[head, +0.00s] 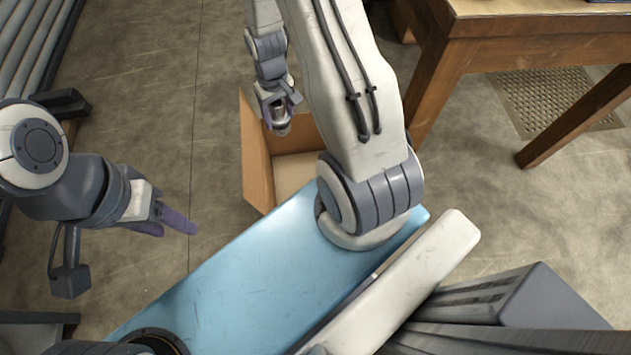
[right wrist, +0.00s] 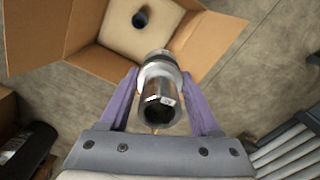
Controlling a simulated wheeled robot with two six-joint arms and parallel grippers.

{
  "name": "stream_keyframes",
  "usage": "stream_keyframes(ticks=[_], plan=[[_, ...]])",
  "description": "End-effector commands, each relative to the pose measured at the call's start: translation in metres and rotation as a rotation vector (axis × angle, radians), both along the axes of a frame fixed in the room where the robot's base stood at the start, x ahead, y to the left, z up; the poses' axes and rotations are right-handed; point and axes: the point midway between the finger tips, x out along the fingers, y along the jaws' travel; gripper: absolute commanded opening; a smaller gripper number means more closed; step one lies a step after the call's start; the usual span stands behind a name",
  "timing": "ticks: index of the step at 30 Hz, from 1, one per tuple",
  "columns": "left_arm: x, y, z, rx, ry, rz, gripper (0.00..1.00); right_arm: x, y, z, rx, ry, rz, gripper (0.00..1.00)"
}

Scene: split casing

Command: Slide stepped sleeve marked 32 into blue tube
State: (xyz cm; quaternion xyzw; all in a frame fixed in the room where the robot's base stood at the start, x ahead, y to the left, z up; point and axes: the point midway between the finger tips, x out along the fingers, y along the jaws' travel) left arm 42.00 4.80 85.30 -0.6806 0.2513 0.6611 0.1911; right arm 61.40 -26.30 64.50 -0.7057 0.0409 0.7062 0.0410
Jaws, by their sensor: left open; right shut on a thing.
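My right gripper (head: 279,117) is shut on a shiny metal stepped sleeve (right wrist: 160,95), held over an open cardboard box. The sleeve also shows small in the head view (head: 281,127), under the fingers. In the right wrist view the purple fingers of this gripper (right wrist: 159,79) clasp it from both sides. Pale marks show on the sleeve, but I cannot read a number. A dark blue tube (right wrist: 141,18) is inside the box, beyond the sleeve and apart from it. The box's inside is partly hidden in the head view. My left gripper (head: 171,225) is open and empty over the floor at left.
The cardboard box (head: 257,160) stands on the floor with its flaps spread; its flap also shows in the right wrist view (right wrist: 215,45). A wooden table (head: 455,45) is at upper right. A grey slatted thing (head: 35,45) is at upper left. Floor between is clear.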

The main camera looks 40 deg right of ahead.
Motion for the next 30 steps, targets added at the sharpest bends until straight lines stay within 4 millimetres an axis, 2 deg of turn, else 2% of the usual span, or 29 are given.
stream_keyframes(ticks=[1, 30], plan=[[0.000, 0.000, -0.028, 0.000, 0.000, 0.000, 0.50, 0.000, -0.005, -0.031, 0.000, -0.002, -0.008, 0.00], [0.000, 0.000, -0.285, 0.000, 0.000, 0.000, 0.50, -0.022, -0.080, -0.343, -0.001, -0.002, -0.125, 0.00]])
